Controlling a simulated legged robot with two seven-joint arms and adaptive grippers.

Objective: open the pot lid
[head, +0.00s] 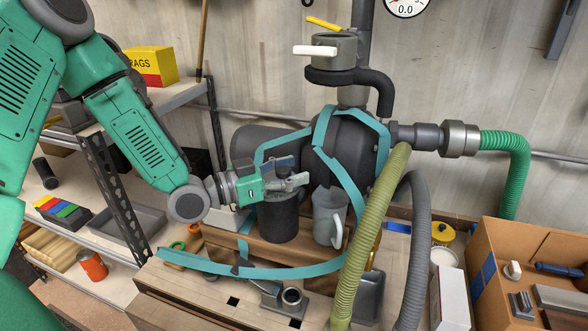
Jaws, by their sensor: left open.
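A dark, round pot (280,221) stands upright on the brown wooden bench in the middle of the head view. Its top is partly hidden by my left gripper (292,182), so I cannot make out the lid clearly. The gripper comes in from the left, right over the pot's top edge. Its fingers point right and are open, with nothing seen held between them. I cannot tell whether they touch the pot. My right gripper is not in view.
A grey jug (328,216) stands close to the pot's right. A teal strap (257,271) loops around in front. An olive hose (367,230) and a grey hose (414,250) hang at the right. A cardboard box (525,236) is at the far right; a shelf (120,175) is at the left.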

